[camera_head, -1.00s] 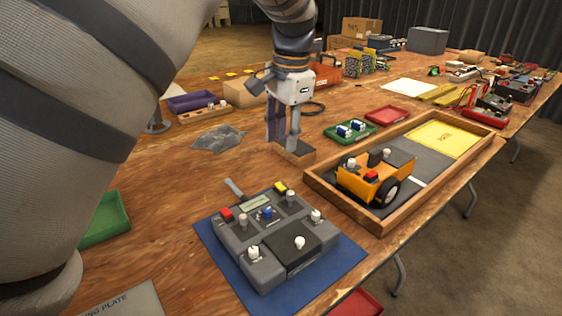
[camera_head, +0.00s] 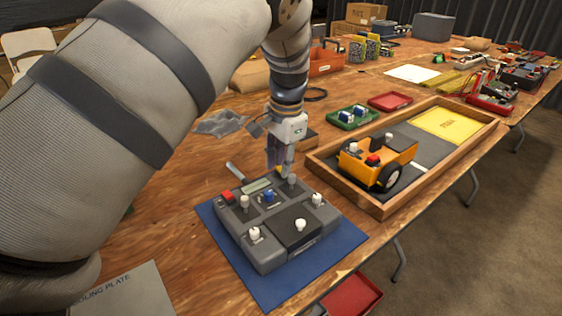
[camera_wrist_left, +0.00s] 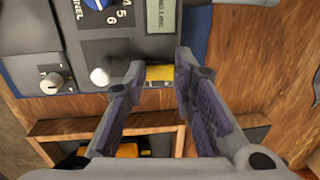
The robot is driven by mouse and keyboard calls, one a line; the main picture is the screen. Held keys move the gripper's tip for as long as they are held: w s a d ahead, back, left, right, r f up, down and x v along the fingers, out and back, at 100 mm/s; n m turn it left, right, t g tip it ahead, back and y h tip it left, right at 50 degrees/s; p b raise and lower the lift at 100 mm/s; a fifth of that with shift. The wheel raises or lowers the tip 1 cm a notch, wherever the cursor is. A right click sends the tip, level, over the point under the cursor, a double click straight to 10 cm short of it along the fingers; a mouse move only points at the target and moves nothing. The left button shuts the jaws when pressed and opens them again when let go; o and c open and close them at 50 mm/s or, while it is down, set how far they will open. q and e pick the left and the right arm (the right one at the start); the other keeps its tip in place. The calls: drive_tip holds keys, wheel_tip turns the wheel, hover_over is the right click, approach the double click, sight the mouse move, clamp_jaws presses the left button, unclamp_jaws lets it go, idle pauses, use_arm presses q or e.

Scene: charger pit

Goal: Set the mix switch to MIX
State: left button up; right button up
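The grey control box (camera_head: 262,253) lies on a blue mat (camera_head: 223,250), with a red button, a blue dial, a small display and several pale knobs. I cannot read which control is the mix switch. A yellow control (camera_head: 278,170) sits at its far edge, partly behind my left gripper (camera_head: 281,174); it also shows in the left wrist view (camera_wrist_left: 160,73). The left fingers point down at this edge, apart, one on each side of the yellow control in the left wrist view (camera_wrist_left: 161,66). I cannot tell whether they touch it. My right gripper is out of view.
A wooden-walled tray (camera_head: 380,208) with an orange vehicle (camera_head: 362,169) stands right of the box. A green tray (camera_head: 352,122) and a red tray (camera_head: 390,101) lie behind. A metal plate (camera_head: 125,292) lies at front left.

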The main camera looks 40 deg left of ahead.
sight(280, 170)
use_arm(q)
clamp_jaws()
drive_tip(key=shift+w+a+h, duration=0.1)
drive_tip(key=shift+a+h, duration=0.1)
drive_tip(key=shift+h, duration=0.5)
drive_tip(key=shift+o, duration=2.1)
unclamp_jaws()
wheel_tip(280, 170, up, 12)
